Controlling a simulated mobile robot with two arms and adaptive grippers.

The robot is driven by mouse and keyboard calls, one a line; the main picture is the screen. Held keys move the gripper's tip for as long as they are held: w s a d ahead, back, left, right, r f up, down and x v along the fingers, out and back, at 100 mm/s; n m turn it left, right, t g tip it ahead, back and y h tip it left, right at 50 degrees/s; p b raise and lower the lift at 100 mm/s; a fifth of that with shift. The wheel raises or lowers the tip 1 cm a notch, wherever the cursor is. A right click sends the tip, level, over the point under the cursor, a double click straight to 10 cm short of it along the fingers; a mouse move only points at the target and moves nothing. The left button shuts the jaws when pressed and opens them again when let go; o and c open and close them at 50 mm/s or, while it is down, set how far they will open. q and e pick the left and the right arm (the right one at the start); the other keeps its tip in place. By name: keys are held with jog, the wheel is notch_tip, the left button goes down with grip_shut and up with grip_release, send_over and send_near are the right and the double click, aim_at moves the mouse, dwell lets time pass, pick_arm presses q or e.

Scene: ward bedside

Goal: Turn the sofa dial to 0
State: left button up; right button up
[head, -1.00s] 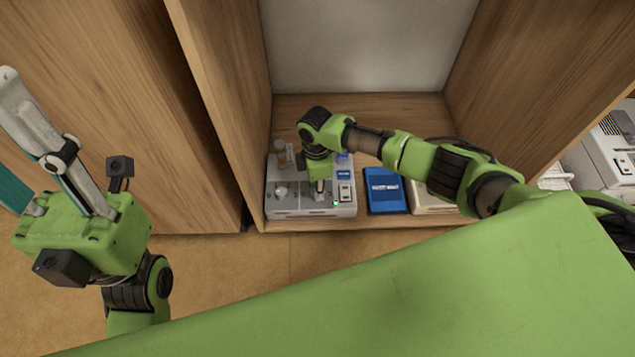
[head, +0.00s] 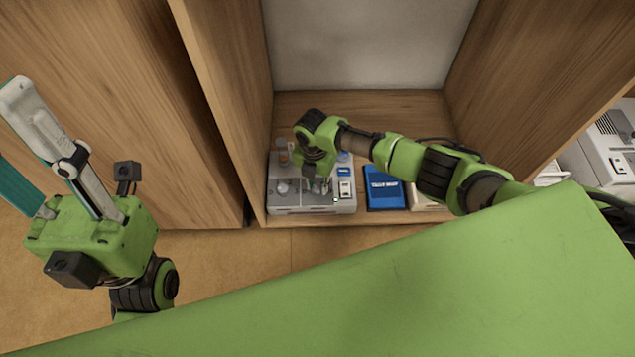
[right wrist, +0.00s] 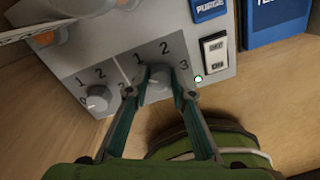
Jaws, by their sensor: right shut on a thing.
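A grey control box (head: 283,208) stands on the cabinet floor. In the right wrist view its front panel carries two round dials with number scales. My right gripper (right wrist: 158,86) is shut on the right-hand dial (right wrist: 158,75), one finger on each side. Its 1, 2 and 3 show; its 0 and pointer are hidden or unclear. The left-hand dial (right wrist: 97,98) is free, with 0, 1 and 2 around it. I cannot read which dial is the sofa one. My left gripper (head: 30,150) is open and empty at the far left, away from the box.
A switch (right wrist: 214,53) with a small lit lamp (right wrist: 198,79) sits right of the held dial, with a blue PURGE label (right wrist: 208,8) above. A blue box (head: 385,188) stands close on the right. Wooden cabinet walls (head: 215,95) enclose the space.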

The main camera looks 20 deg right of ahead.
jog(key=n, duration=0.3)
jog(key=shift+s+a+n, duration=0.1)
jog(key=shift+n, duration=2)
jog(key=o, duration=1.1)
jog(key=shift+r, duration=0.15)
